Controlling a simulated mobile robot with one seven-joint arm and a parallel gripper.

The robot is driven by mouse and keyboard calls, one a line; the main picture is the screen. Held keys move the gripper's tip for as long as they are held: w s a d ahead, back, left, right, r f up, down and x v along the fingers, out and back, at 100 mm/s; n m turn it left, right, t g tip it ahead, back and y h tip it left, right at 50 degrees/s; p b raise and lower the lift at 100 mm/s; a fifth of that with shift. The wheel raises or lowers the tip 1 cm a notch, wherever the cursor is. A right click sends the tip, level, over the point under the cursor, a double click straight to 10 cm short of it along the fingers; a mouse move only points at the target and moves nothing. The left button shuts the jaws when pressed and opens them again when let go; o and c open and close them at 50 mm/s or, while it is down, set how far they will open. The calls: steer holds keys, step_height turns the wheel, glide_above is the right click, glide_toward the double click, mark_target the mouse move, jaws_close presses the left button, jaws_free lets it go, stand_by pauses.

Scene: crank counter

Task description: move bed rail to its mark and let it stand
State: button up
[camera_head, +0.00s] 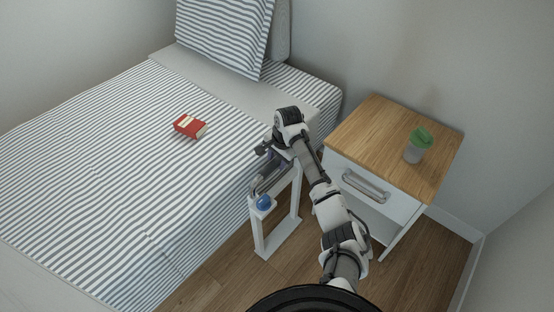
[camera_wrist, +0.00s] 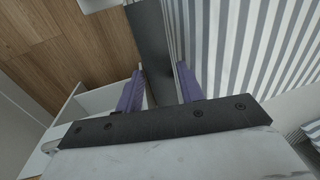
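The bed rail (camera_head: 259,235) is a white upright frame with a dark top bar. It stands upright on the floor along the bed's near side, with a blue knob (camera_head: 264,202) at its near end. My gripper (camera_head: 267,161) is at the rail's top, towards the far end. In the wrist view, the dark bar (camera_wrist: 148,38) runs between my two purple fingers (camera_wrist: 160,85). The fingers are apart, one on each side of the bar. I cannot tell whether they press on it. My arm hides part of the rail's far end. No floor mark shows.
A nightstand (camera_head: 375,125) with a wooden top and a green-lidded cup (camera_head: 418,145) stands to the right. Bare wooden floor (camera_head: 215,284) lies in front.

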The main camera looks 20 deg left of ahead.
steer(key=shift+f, duration=0.2)
steer(key=shift+c, duration=0.2)
jaws_close()
steer(key=shift+r, duration=0.1)
